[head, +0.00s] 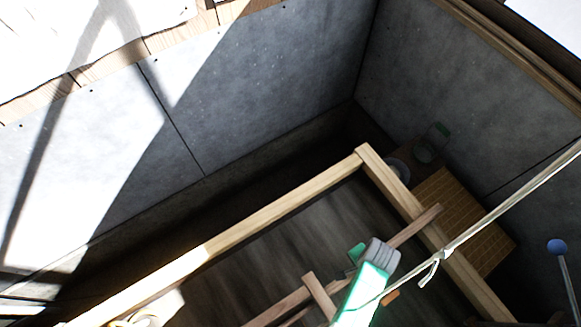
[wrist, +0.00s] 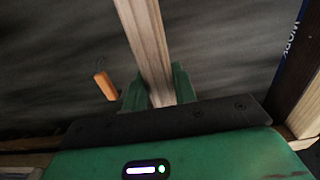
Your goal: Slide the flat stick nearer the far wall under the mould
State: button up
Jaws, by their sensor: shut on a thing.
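My gripper (head: 366,258), with green fingers, is shut on a long flat wooden stick (head: 416,225). In the wrist view the stick (wrist: 149,45) runs away from between the two fingertips (wrist: 159,88). In the head view its upper right end lies over the right beam of a pale wooden frame (head: 285,205); its lower left part is partly hidden by my gripper. A shorter wooden piece (head: 319,297) lies left of my gripper. I cannot tell which part is the mould, nor whether the stick touches the beam.
A cord (head: 510,205) with a knot crosses the right side in front of the frame. A small orange piece (wrist: 105,85) is left of the stick. A tan woven panel (head: 462,215) and a glass jar (head: 425,150) are beyond the right beam. Grey walls (head: 260,90) enclose the far side.

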jog(key=o, duration=1.1)
jog(key=shift+s+d, duration=0.15)
jog(key=shift+s, duration=0.05)
